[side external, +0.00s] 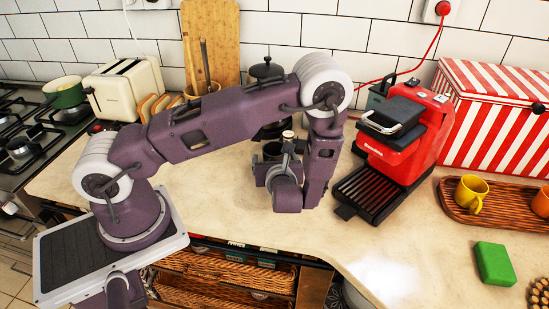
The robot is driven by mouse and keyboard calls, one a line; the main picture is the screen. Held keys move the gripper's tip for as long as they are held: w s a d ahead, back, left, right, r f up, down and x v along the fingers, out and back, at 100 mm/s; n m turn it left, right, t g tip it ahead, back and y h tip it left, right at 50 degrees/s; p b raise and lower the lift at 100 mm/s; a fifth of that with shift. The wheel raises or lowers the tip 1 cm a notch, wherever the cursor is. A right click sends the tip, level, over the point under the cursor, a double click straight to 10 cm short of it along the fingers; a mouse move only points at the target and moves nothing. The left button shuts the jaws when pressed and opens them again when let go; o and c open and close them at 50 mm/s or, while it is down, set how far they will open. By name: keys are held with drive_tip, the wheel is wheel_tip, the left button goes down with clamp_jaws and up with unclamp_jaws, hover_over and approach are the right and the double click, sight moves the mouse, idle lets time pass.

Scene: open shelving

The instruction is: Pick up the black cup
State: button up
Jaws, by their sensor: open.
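A dark cup-like thing, which looks like the black cup (272,150), stands on the counter at the middle of the side external view. My wrist and gripper (268,172) are low over the counter, right in front of it, and partly hide it. My gripper is open; its fingertips are small and mostly hidden by my own wrist. I cannot tell whether the cup is between the fingers or touching them.
A red coffee machine (402,145) stands close to the right of my wrist. A dark lidded pot (266,70) is behind my arm. A wicker tray (505,225) with a yellow cup (470,190) and a green block (494,263) are at the right. The front counter is clear.

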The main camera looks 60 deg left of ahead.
drive_tip(key=shift+w+a+f, duration=0.2)
drive_tip(key=shift+w+a, duration=0.05)
drive_tip(key=shift+a, duration=0.2)
drive_tip(key=c, duration=1.5)
